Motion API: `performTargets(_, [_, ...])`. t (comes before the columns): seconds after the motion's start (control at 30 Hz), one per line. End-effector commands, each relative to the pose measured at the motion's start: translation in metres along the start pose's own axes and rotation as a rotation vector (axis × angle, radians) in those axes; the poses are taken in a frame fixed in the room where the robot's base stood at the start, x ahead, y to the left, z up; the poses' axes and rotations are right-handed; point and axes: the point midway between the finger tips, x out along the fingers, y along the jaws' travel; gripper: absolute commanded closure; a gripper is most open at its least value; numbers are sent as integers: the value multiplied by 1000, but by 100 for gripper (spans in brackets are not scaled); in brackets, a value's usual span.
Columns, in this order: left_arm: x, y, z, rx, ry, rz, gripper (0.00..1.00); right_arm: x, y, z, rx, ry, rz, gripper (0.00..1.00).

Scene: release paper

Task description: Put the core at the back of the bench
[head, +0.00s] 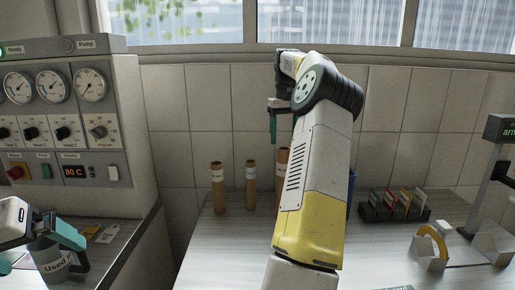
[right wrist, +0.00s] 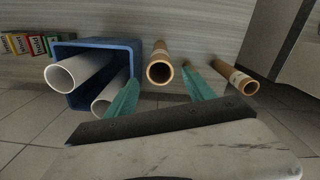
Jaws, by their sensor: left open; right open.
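Brown cardboard cores stand upright at the back of the bench (head: 225,228): a left one (head: 218,190), a shorter middle one (head: 251,188) and a taller one (head: 281,178) partly hidden by my right arm. My right gripper (head: 273,138) is open, fingers pointing down, above the cores. In the right wrist view a core with its open end up (right wrist: 160,68) shows between the two teal fingertips, with gaps on both sides. Another core (right wrist: 241,84) shows to its right. My left gripper (head: 48,238) is open at the lower left, by the grey "Used" cup (head: 54,265).
A blue bin (right wrist: 92,45) holds white tubes (right wrist: 75,70), close beside the core. A rack of coloured cards (head: 394,208) and a tape dispenser (head: 432,246) stand at the right. A gauge panel (head: 62,115) fills the left. Bench front left is clear.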

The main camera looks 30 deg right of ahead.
Motion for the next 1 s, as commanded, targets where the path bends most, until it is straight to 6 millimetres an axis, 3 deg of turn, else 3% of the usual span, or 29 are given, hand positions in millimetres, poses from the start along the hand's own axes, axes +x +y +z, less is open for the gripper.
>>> performTargets(0.07, [0, 0, 0, 0, 0, 0, 0, -7, -5, 0, -8, 4, 4, 38])
performTargets(0.17, [0, 0, 0, 0, 0, 0, 0, -20, -31, 2, -45, 21, 24, 38])
performTargets(0.27, [0, 0, 0, 0, 0, 0, 0, -38, -78, 11, -109, 59, 59, 38])
performTargets(0.37, [0, 0, 0, 0, 0, 0, 0, -55, -133, 35, -175, 111, 92, 38])
performTargets(0.5, [0, 0, 0, 0, 0, 0, 0, -65, -195, 84, -236, 197, 102, 38])
performTargets(0.6, [0, 0, 0, 0, 0, 0, 0, -64, -227, 125, -259, 263, 85, 38])
performTargets(0.8, [0, 0, 0, 0, 0, 0, 0, -39, -269, 215, -269, 396, -14, 38])
performTargets(1.0, [0, 0, 0, 0, 0, 0, 0, 1, -291, 284, -253, 493, -155, 38])
